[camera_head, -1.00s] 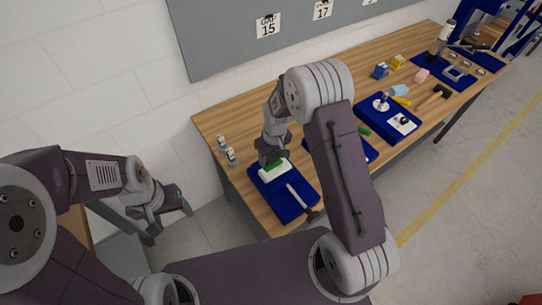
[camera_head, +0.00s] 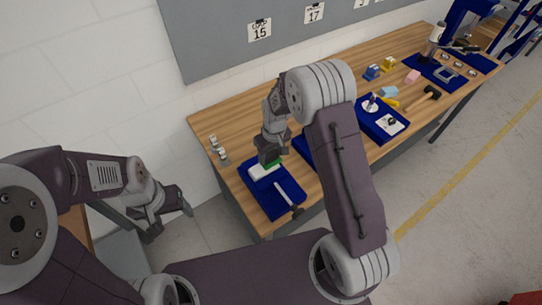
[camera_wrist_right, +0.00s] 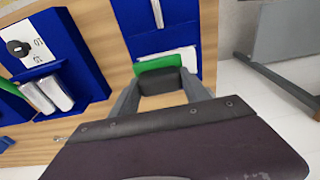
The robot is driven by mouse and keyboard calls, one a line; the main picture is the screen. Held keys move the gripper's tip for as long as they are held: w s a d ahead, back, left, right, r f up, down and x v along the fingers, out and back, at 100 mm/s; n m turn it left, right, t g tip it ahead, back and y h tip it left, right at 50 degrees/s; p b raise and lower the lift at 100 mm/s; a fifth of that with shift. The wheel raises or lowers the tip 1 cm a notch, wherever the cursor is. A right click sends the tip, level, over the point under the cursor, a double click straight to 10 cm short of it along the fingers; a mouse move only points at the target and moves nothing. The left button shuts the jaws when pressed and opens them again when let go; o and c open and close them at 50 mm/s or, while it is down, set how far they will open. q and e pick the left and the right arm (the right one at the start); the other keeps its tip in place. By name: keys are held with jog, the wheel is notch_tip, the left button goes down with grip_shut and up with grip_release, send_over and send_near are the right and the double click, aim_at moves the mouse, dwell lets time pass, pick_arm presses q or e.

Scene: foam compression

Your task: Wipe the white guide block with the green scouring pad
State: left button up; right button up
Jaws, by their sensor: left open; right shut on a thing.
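The white guide block (camera_head: 262,173) lies on a blue mat (camera_head: 277,206) at the near left end of the table. My right gripper (camera_head: 270,158) is shut on the green scouring pad (camera_head: 275,162), at the right end of the block. In the right wrist view the pad (camera_wrist_right: 158,63) is between the fingers (camera_wrist_right: 160,82), over part of the white block (camera_wrist_right: 187,54). The jaws hide some of both, and I cannot tell whether the pad touches the block. My left gripper (camera_head: 178,208) is open and empty, away from the table at the left.
A tool with a light shaft (camera_head: 286,194) lies on the same mat. Small metal parts (camera_head: 218,150) stand at the table's left edge. Another blue tray (camera_head: 380,119) and a hammer (camera_head: 423,97) lie farther right. My right arm hides the middle of the table.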

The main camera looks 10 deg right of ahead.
jog(key=r+p, duration=0.1)
jog(key=r, duration=0.2)
jog(key=shift+s+a+p, duration=0.15)
jog(key=shift+s+p, duration=0.05)
jog(key=shift+p, duration=0.2)
jog(key=shift+r, duration=0.35)
jog(key=shift+r+p, duration=0.1)
jog(key=shift+p, duration=0.2)
jog(key=shift+w, duration=0.1)
